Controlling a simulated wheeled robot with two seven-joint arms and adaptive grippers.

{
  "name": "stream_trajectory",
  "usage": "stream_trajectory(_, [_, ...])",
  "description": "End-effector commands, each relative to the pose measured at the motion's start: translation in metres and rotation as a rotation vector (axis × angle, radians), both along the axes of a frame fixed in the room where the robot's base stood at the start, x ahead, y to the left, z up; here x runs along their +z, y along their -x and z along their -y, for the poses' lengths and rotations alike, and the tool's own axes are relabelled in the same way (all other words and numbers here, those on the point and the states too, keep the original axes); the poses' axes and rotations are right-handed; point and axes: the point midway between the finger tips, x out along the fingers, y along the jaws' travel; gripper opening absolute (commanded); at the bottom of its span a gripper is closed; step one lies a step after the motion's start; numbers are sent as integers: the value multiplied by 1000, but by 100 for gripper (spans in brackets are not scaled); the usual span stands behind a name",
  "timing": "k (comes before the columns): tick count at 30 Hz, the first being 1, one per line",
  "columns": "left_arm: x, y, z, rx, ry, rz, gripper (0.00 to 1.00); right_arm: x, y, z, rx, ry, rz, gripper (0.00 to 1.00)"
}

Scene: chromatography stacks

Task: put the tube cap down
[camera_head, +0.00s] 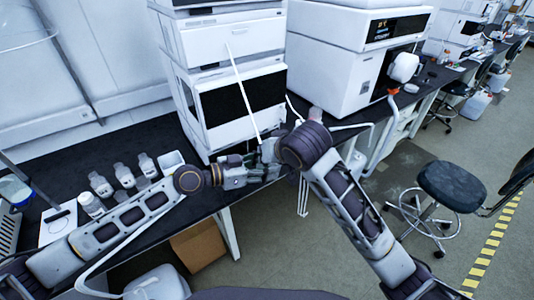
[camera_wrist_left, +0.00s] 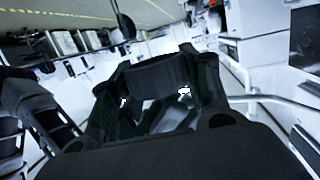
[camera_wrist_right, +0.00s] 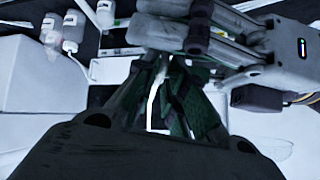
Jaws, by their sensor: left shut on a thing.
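My left gripper (camera_head: 262,172) is over the front edge of the dark bench, close below my right gripper (camera_head: 270,152). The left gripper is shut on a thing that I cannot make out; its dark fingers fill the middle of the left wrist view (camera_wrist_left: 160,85). I cannot pick out the tube cap in any view; the grippers may hide it. The right gripper's green-padded fingers (camera_wrist_right: 170,95) show in the right wrist view with a pale strip between them. I cannot tell whether they are open or shut. Parts of the left gripper (camera_wrist_right: 185,35) lie just beyond them.
Several white-capped bottles (camera_head: 124,175) and a white box (camera_head: 171,161) stand on the dark bench (camera_head: 75,165) at left. White instrument stacks (camera_head: 228,40) rise behind the grippers. A cardboard box (camera_head: 198,246) is under the bench. A stool (camera_head: 452,187) stands at right.

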Motion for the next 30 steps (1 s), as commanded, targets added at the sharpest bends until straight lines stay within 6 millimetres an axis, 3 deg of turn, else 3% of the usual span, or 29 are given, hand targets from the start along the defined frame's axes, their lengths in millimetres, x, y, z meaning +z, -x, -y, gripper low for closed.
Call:
stream_trajectory(5, [0,0,0,0,1,0,22,0,0,0,0,0,0,0])
stream_trajectory(6, [0,0,0,0,1,0,51,0,0,0,1,-1,1,0])
stream_trajectory(11, [0,0,0,0,0,0,71,0,0,0,1,-1,1,0])
stream_trajectory(30, [1,4,-9,1,-1,-1,72,0,0,0,0,0,0,0])
